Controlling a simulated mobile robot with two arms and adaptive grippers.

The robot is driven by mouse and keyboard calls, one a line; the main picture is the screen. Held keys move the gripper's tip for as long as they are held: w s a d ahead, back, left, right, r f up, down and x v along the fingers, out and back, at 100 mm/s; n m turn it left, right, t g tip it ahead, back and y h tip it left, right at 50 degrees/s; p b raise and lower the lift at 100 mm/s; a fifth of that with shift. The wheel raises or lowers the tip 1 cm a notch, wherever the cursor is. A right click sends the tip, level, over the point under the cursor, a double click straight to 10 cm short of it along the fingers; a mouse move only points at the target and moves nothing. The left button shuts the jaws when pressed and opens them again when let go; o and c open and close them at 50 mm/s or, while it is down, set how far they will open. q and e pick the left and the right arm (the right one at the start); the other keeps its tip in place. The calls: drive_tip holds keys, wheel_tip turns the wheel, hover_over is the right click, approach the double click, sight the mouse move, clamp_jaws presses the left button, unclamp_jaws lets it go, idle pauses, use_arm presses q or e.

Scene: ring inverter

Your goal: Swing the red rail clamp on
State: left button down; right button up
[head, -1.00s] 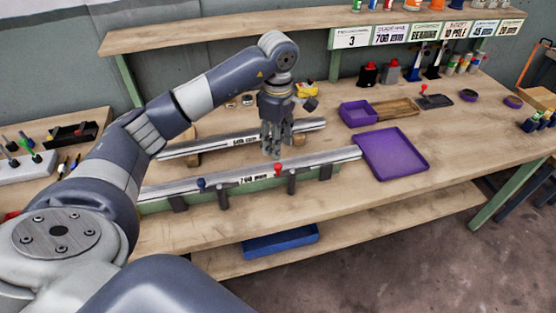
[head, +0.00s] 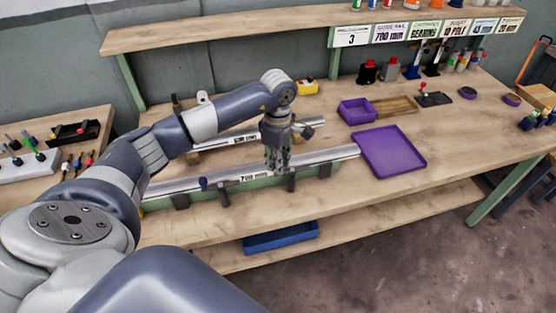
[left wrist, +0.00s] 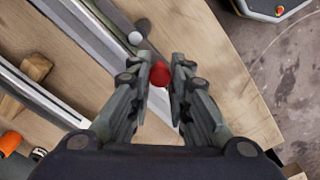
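The red clamp knob (left wrist: 159,74) shows in the left wrist view between the two fingertips of my left gripper (left wrist: 160,68). The fingers are apart on either side of it, and I cannot tell whether they touch it. In the head view my left gripper (head: 277,162) is low over the front rail (head: 325,157), pointing down, and hides the red knob. A blue clamp knob (head: 203,183) stands further left on the same rail, beside its label plate. A pale round knob (left wrist: 135,38) lies beyond the fingertips in the left wrist view. My right gripper is not in view.
A second rail (head: 215,141) lies behind the front one. A purple tray (head: 420,168) is at the right end of the front rail, with a purple bin (head: 357,112) behind it. A blue bin (head: 280,238) sits on the lower shelf. The bench right of the tray is clear.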

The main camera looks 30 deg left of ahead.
use_arm(q)
drive_tip(key=shift+n, duration=0.3)
drive_tip(key=shift+s, duration=0.1)
drive_tip(key=d+n+b, duration=0.6)
drive_tip(key=n, duration=1.1)
drive_tip(key=shift+w, duration=0.4)
drive_tip(key=shift+n, duration=0.4)
drive_tip(key=c, duration=1.4)
unclamp_jaws()
drive_tip(key=shift+c, duration=0.2)
